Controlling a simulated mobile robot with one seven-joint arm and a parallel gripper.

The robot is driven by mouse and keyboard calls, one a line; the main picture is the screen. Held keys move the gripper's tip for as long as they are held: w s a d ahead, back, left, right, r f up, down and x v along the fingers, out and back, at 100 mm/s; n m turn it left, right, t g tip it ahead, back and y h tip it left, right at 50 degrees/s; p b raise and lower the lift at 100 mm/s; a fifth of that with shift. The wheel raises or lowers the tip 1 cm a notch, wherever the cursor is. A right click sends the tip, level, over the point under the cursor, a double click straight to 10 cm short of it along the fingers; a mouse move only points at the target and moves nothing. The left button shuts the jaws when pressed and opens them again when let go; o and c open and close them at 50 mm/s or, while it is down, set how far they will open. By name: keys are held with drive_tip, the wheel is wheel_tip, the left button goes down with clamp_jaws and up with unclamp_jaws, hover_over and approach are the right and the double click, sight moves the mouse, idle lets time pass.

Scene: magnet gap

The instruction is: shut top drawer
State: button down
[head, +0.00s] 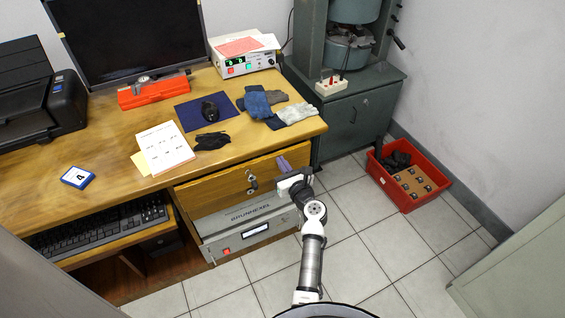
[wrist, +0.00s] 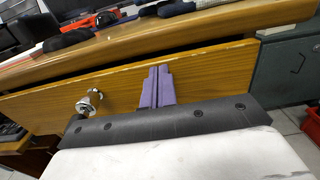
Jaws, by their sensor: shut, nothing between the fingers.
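The top drawer has a wooden front (head: 222,189) under the desk's right side, with a metal lock and keys (head: 251,183). The drawer front also fills the middle of the wrist view (wrist: 204,77), with the lock (wrist: 88,102) left of my fingers. A dark gap shows between the desk edge and the drawer front; I cannot tell how far out the drawer stands. My gripper (head: 284,165) is at the right part of the drawer front. Its purple fingers (wrist: 157,88) are shut and empty, tips close to the wood; contact is unclear.
A grey instrument (head: 240,225) sits below the drawer. The desktop (head: 110,190) holds gloves (head: 295,112), a mouse (head: 210,110) and papers. A grey cabinet (head: 355,125) stands at the right. A red crate (head: 408,205) is on the floor; tiles around my arm are clear.

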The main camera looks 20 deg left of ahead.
sight(276, 153)
drive_tip(key=shift+a, duration=0.1)
drive_tip(key=x, duration=0.4)
drive_tip(key=shift+w+b, duration=0.15)
drive_tip(key=shift+b, duration=0.25)
drive_tip(key=shift+w+a+r, duration=0.15)
drive_tip(key=shift+a+r, duration=0.05)
drive_tip(key=shift+r, duration=0.1)
